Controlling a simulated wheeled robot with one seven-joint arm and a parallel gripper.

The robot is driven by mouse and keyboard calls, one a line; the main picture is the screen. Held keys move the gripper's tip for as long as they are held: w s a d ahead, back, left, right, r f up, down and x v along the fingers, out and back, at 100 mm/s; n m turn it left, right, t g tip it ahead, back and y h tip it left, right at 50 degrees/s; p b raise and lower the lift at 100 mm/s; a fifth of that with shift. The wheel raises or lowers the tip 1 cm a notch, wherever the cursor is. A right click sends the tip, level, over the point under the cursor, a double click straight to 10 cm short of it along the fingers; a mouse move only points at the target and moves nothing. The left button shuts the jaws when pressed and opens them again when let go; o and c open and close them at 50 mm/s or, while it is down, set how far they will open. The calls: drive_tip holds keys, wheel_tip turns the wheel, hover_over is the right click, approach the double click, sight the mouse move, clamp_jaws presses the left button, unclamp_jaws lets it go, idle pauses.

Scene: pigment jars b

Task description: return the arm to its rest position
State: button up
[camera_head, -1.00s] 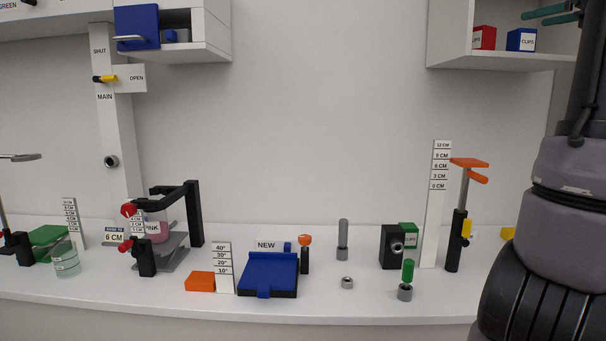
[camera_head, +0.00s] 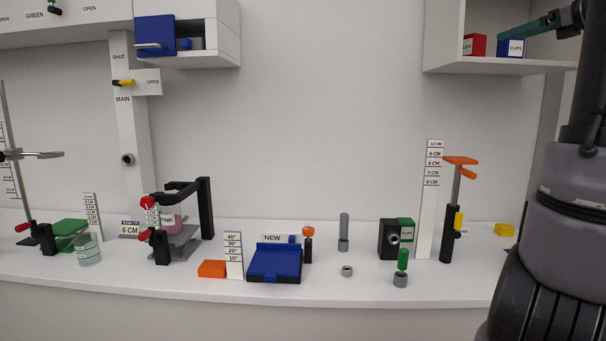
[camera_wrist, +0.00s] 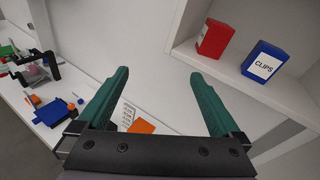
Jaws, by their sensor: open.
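My gripper (camera_head: 528,28) shows at the top right of the head view, in front of the wall shelf's opening. In the wrist view my gripper (camera_wrist: 159,73) has its two teal fingers spread wide with nothing between them. The finger in the head view overlaps the top of the blue clips box (camera_head: 511,49), but the wrist view shows the blue box (camera_wrist: 264,65) clear of the fingers. My dark arm fills the right edge of the head view; its upper part is cut off.
The shelf (camera_head: 500,66) also holds a red box (camera_head: 474,45). On the counter below stand a white height scale (camera_head: 430,200), an orange-topped stand (camera_head: 455,205), a green-topped black block (camera_head: 391,239) and a blue-lidded box (camera_head: 275,262). The wall mid-view is bare.

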drive_tip(key=s+a+f+n+g, duration=0.35)
drive_tip(key=a+f+n, duration=0.3)
drive_tip(key=a, duration=0.45)
drive_tip(key=s+a+f+n+g, duration=0.4)
drive_tip(key=a+f, duration=0.3)
drive_tip(key=a, duration=0.4)
drive_tip(key=s+a+f+n+h, duration=0.4)
drive_tip(key=s+a+f+n, duration=0.2)
drive_tip(key=s+f+n, duration=0.6)
drive_tip(key=n, duration=0.3)
drive_tip(key=shift+f, duration=0.2)
